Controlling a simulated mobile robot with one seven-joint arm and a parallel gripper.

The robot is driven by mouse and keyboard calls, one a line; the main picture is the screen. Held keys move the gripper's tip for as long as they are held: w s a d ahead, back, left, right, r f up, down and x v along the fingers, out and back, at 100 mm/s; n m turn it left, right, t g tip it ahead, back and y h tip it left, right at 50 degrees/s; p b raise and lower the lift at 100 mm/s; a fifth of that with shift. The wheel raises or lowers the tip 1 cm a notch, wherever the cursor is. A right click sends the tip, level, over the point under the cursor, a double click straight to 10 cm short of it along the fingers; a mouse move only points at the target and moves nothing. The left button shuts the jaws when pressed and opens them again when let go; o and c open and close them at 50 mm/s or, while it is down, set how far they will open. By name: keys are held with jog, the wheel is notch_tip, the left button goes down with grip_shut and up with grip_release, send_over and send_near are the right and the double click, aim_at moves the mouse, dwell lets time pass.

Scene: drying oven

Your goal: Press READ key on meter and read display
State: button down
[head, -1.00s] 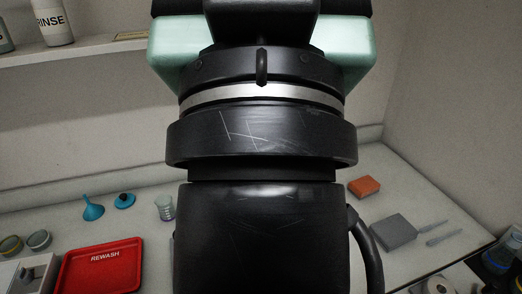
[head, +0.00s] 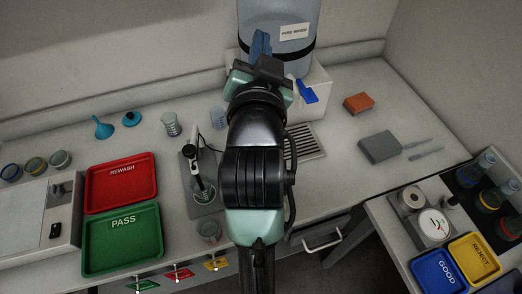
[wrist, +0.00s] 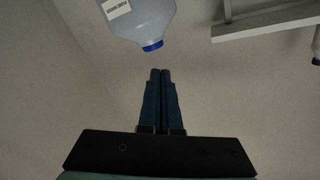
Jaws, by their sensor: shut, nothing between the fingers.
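My gripper (head: 260,46) is raised in front of the large pure-water container (head: 294,42) at the back of the bench. Its blue fingers are closed together and empty in the wrist view (wrist: 162,74). A probe stand (head: 190,168) is left of my arm, with its dark-tipped probe (head: 195,150) over or in a small beaker (head: 203,190). I cannot make out a meter display or a READ key in either view; my arm covers part of the bench right of the stand.
Red REWASH (head: 104,202) and green PASS (head: 104,251) trays lie left. A white device (head: 70,222) is at far left. A grey block (head: 378,146) and an orange block (head: 358,103) lie right. Blue GOOD (head: 437,283) and yellow REJECT (head: 490,272) trays stand lower right.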

jog(key=s+f+m+g+p, duration=0.2)
jog(key=s+f+g+p, duration=0.1)
jog(key=f, duration=1)
jog(key=s+f+m+g+p, duration=0.3)
jog(key=s+f+g, duration=0.2)
jog(key=f, duration=0.9)
jog(key=shift+s+a+f+g, duration=0.15)
jog(key=shift+s+a+g, duration=0.05)
jog(key=shift+s+g, duration=0.25)
notch_tip(320, 180, down, 8)
jog(key=b, duration=0.7)
jog(key=shift+b, duration=0.35)
jog(key=shift+f, duration=0.35)
jog(key=shift+f+b, duration=0.4)
